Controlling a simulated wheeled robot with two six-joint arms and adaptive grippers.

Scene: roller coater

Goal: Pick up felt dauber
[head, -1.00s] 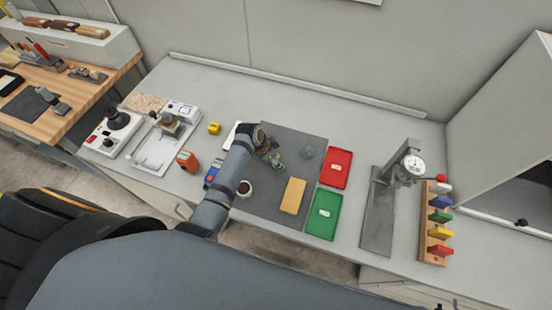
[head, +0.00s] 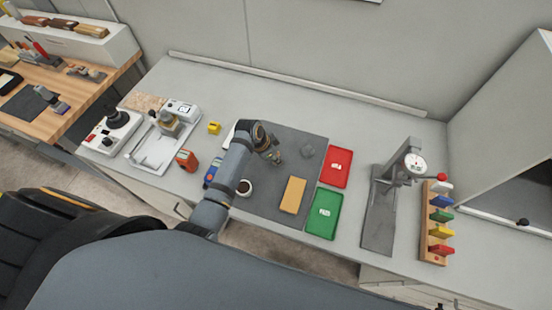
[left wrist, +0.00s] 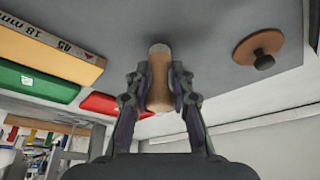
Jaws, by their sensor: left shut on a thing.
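The felt dauber (left wrist: 159,88) shows in the left wrist view as a tan wooden handle with a pale grey end. My left gripper (left wrist: 161,74) is shut on its handle, with one finger on each side. In the head view my left gripper (head: 277,157) is over the dark grey mat (head: 262,201), near its far left part. The dauber is too small there to make out clearly. I cannot tell how far its end is from the mat. My right gripper is not in view.
Red (head: 336,167) and green (head: 324,214) trays and a dial gauge stand (head: 378,207) stand to the right.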

